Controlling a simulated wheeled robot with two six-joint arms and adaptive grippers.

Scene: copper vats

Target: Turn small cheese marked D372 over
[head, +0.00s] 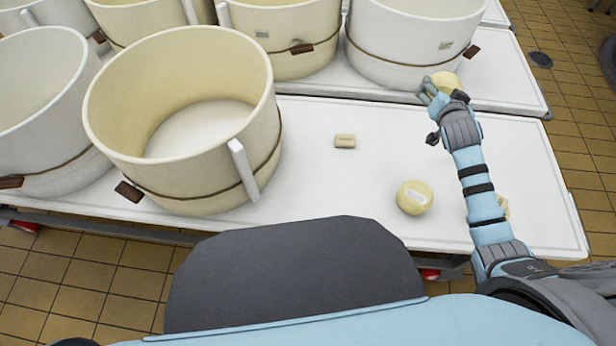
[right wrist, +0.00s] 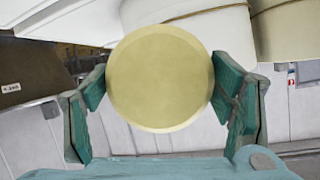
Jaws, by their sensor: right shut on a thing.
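A small round pale-yellow cheese (head: 446,82) is held at the end of my right arm, over the far right of the white table. In the right wrist view the cheese (right wrist: 160,76) shows a plain round face between the two teal fingers. My right gripper (head: 432,92) is shut on it. No marking can be read on the face in view. A second small cheese (head: 414,197) with a pale label on top lies on the table, left of my right forearm. Part of another pale thing (head: 502,206) shows behind the forearm. My left gripper is not in view.
A white table (head: 330,210) runs across the view. Large cream vats (head: 190,120) stand on its left, and more vats (head: 415,40) stand on a table behind. A small pale block (head: 345,141) lies mid-table. The table is clear around the block.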

